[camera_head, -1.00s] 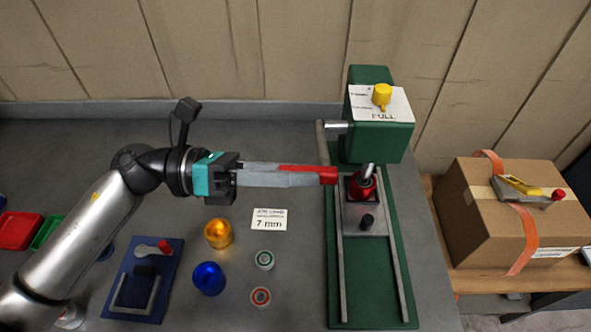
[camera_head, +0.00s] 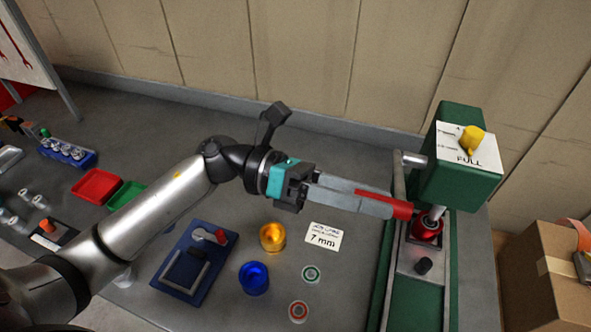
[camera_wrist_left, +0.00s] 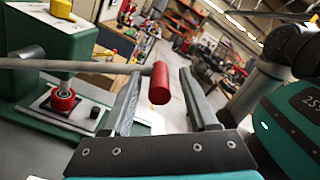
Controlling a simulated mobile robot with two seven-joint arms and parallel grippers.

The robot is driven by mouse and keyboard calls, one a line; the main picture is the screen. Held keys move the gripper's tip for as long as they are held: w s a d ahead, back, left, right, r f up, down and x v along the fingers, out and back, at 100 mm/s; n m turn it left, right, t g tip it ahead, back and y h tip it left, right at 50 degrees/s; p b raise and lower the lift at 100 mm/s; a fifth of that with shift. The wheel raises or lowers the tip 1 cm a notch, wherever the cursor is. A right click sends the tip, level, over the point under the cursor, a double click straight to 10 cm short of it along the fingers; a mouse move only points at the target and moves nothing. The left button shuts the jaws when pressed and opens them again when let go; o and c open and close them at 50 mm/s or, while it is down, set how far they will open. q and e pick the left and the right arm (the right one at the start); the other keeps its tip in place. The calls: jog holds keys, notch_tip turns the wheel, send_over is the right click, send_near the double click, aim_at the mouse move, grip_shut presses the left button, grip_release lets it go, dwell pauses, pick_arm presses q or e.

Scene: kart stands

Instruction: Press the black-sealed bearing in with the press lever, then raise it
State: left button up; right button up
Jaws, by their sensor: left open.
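The green press (camera_head: 462,165) stands at the right of the bench. Its grey lever rod (camera_head: 398,184) ends in a red grip (camera_head: 385,202). My left gripper (camera_head: 388,205) is open, with its fingers either side of the red grip. In the left wrist view the red grip (camera_wrist_left: 159,83) lies between the spread fingers, with a gap on the right. A red hub (camera_head: 427,229) sits under the steel ram (camera_head: 433,214), and it also shows in the wrist view (camera_wrist_left: 63,100). I cannot make out the black-sealed bearing there.
A green-ringed bearing (camera_head: 311,273) and a red-ringed bearing (camera_head: 299,311) lie left of the press. Orange (camera_head: 272,237) and blue (camera_head: 254,278) pots, a blue fixture (camera_head: 195,262) and red (camera_head: 96,186) and green (camera_head: 125,195) trays are further left. A cardboard box (camera_head: 545,265) is right.

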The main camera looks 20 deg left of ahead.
pick_arm(q)
jog(key=a+b, duration=0.3)
jog(key=a, duration=1.2)
jog(key=shift+b, duration=0.4)
